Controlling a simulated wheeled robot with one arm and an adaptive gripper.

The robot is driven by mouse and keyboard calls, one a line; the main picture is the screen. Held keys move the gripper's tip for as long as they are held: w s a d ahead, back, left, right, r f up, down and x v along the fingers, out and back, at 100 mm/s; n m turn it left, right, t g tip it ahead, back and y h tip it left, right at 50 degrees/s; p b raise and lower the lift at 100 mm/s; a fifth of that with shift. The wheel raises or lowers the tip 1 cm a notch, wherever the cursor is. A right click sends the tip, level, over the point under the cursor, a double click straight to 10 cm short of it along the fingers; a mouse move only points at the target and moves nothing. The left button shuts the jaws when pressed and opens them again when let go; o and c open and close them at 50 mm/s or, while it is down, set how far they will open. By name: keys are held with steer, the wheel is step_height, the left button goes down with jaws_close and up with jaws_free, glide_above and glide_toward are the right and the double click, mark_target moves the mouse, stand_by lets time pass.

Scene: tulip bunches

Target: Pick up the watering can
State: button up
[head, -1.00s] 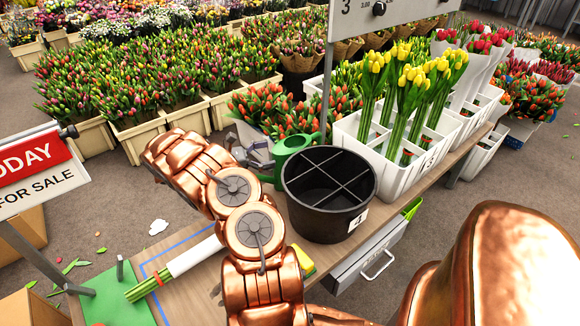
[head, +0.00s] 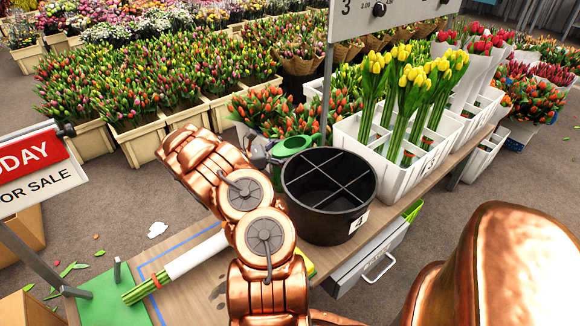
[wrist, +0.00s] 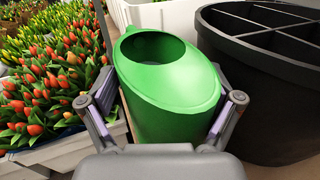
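The green watering can (head: 290,146) stands behind the black divided bucket in the head view, mostly hidden by the bucket and my arm. In the wrist view the can (wrist: 172,82) fills the middle, its wide oval opening facing me. My gripper (wrist: 163,100) is open, with one finger on each side of the can. A narrow gap shows between the left finger and the can; the right finger is close to the can's side, and I cannot tell whether it touches. In the head view my gripper (head: 262,150) is partly hidden behind my arm.
The black bucket (head: 325,212) stands close to the can's right side. A white crate (head: 400,160) with yellow tulips is to the right. Orange tulips (wrist: 50,90) are close on the left in the wrist view. A wrapped bunch (head: 185,260) lies on the table.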

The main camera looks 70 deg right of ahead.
steer(key=c, duration=1.3)
steer(key=shift+r, duration=0.1)
